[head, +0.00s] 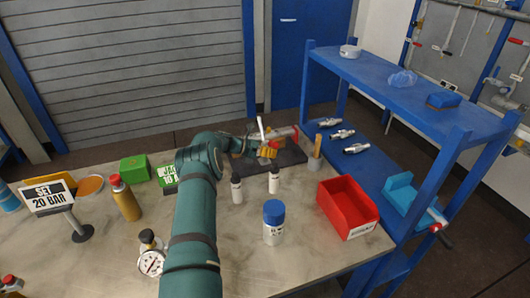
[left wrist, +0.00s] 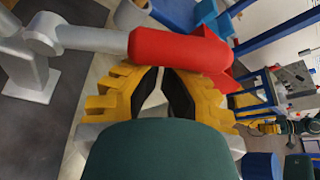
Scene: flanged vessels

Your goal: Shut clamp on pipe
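In the head view, my left gripper (head: 264,149) is at the far end of the workbench, at the clamp's red handle (head: 284,132). In the left wrist view, the red handle (left wrist: 180,50) lies across the yellow fingertips of my gripper (left wrist: 161,72), touching or very close. The fingertips are near each other and partly hidden by the handle, so their grip is unclear. A grey metal rod (left wrist: 92,38) runs left from the handle to a grey stand-like part (left wrist: 30,72). The pipe and the clamp's jaw are mostly hidden by my arm.
Two small white bottles (head: 274,183) and a blue-capped jar (head: 273,225) stand right of my arm. A red bin (head: 347,204) is at the right bench edge, beside a blue shelf (head: 440,95). A gauge (head: 150,262) and brown bottle (head: 125,201) stand left.

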